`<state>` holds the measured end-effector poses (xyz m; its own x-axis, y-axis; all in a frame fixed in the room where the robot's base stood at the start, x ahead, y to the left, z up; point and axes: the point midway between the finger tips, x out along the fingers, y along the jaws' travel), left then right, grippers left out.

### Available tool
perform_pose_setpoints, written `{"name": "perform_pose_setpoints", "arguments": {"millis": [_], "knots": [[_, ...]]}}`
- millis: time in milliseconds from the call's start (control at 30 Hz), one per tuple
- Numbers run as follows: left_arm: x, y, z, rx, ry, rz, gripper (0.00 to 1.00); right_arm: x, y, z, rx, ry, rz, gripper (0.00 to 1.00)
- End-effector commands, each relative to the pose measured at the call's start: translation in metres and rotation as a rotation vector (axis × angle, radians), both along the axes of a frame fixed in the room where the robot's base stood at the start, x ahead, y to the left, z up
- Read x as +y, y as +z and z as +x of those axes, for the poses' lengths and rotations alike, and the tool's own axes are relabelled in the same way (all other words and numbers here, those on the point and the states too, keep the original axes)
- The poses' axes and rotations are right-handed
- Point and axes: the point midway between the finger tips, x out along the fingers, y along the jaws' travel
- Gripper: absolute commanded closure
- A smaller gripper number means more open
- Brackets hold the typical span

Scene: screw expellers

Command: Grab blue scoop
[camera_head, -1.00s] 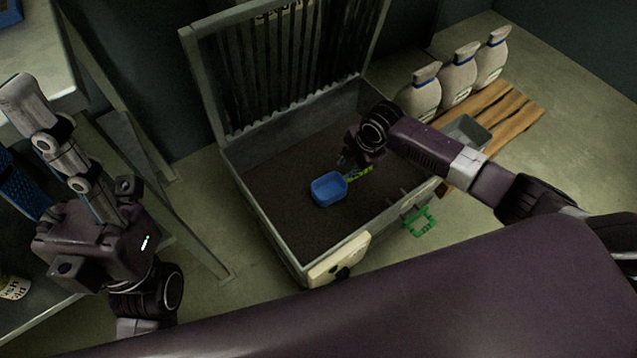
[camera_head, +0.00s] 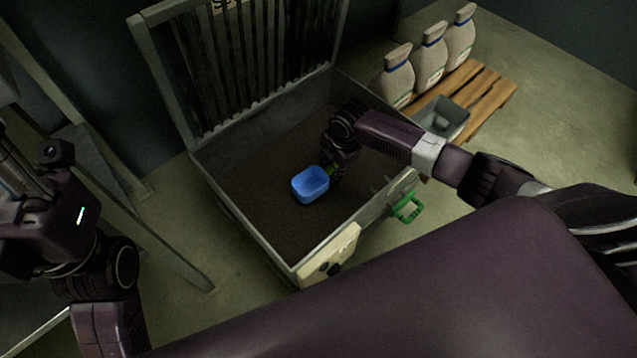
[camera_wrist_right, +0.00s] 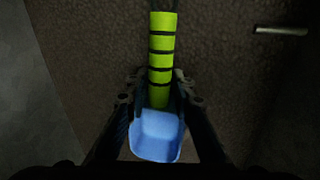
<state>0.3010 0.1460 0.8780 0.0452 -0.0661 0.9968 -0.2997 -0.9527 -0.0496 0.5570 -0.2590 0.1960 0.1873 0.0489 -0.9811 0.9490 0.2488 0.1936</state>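The blue scoop (camera_head: 310,184) sits on the dark brown material inside the open grey metal bin in the head view. In the right wrist view its bowl (camera_wrist_right: 157,135) is at the bottom, and its yellow-green handle with black bands (camera_wrist_right: 161,50) runs up the middle. My right gripper (camera_head: 335,176) is down at the handle, close to the bowl. Its two fingers (camera_wrist_right: 160,88) lie close along both sides of the handle and appear shut on it. My left gripper (camera_head: 25,180) is at the left edge, away from the bin, partly cut off; its fingers are unclear.
The bin's walls (camera_head: 243,235) surround the scoop, and its slatted back (camera_head: 240,75) stands up behind. A green handle (camera_head: 407,208) sticks out at the right.

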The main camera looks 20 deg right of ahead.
Motion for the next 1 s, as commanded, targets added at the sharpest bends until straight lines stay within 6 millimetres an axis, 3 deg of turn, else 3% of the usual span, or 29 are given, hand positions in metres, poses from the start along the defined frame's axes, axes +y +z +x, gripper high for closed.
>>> {"name": "perform_pose_setpoints", "arguments": {"millis": [267, 500, 867, 1000], "knots": [[0.0, 0.002, 0.0, -0.005, 0.001, 0.0, 0.6, 0.0, -0.002, 0.001, -0.001, 0.001, 0.0, 0.78], [0.0, 0.002, 0.0, -0.005, 0.001, 0.0, 0.6, 0.0, -0.002, 0.001, -0.001, 0.0, 0.0, 1.0], [0.0, 0.002, 0.0, -0.006, 0.0, 0.0, 0.6, 0.0, -0.001, 0.001, -0.002, 0.0, 0.001, 1.0], [0.0, 0.008, -0.002, -0.011, -0.001, -0.001, 0.6, 0.0, 0.009, 0.001, -0.003, 0.0, 0.001, 1.0]]}}
